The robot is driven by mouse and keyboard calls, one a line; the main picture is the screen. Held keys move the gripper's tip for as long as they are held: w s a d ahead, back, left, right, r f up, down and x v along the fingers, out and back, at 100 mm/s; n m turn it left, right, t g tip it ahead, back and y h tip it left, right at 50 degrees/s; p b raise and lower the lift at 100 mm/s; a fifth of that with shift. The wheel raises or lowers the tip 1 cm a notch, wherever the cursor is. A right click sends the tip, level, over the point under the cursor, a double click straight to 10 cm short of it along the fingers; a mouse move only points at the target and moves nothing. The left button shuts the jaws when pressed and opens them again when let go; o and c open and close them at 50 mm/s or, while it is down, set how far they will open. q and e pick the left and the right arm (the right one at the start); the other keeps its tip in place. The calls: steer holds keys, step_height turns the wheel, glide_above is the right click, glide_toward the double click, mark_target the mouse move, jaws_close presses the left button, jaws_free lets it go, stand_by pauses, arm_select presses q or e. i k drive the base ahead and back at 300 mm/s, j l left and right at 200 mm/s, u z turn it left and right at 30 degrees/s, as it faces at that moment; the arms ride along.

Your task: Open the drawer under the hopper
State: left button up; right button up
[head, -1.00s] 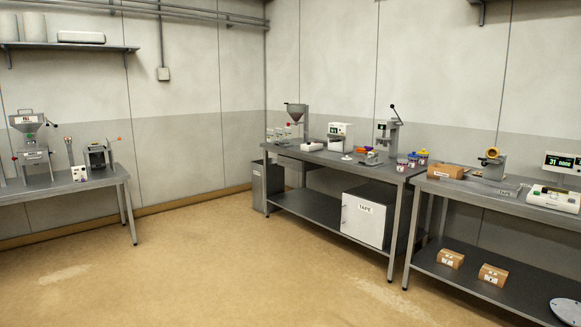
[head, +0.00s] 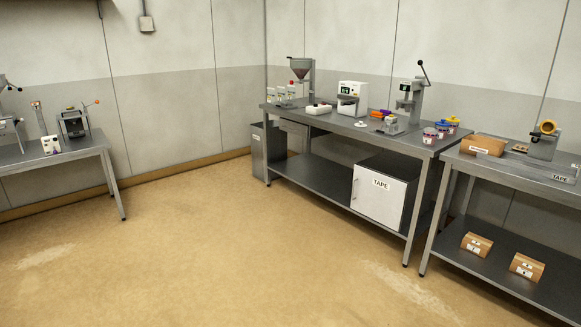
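A grey funnel-shaped hopper (head: 301,66) stands on a post at the far left end of the middle bench (head: 330,122). Beneath that end of the bench top is a grey panel (head: 296,131) that looks like a drawer front; it is small, and I cannot tell whether it is shut or where its handle is. A second machine (head: 8,128) is cut off at the left edge on the left table. Neither of my grippers is in view.
Open floor (head: 220,240) lies before the benches. A grey bin (head: 257,150) stands by the middle bench's far left leg. A white TAPE cabinet (head: 379,195) sits on its lower shelf. The left table (head: 85,150) and right bench (head: 510,165) flank the room.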

mark_target(299, 129)
steer(key=i, duration=2.65)
steer(key=j+u, duration=0.05)
steer(key=j, duration=0.05)
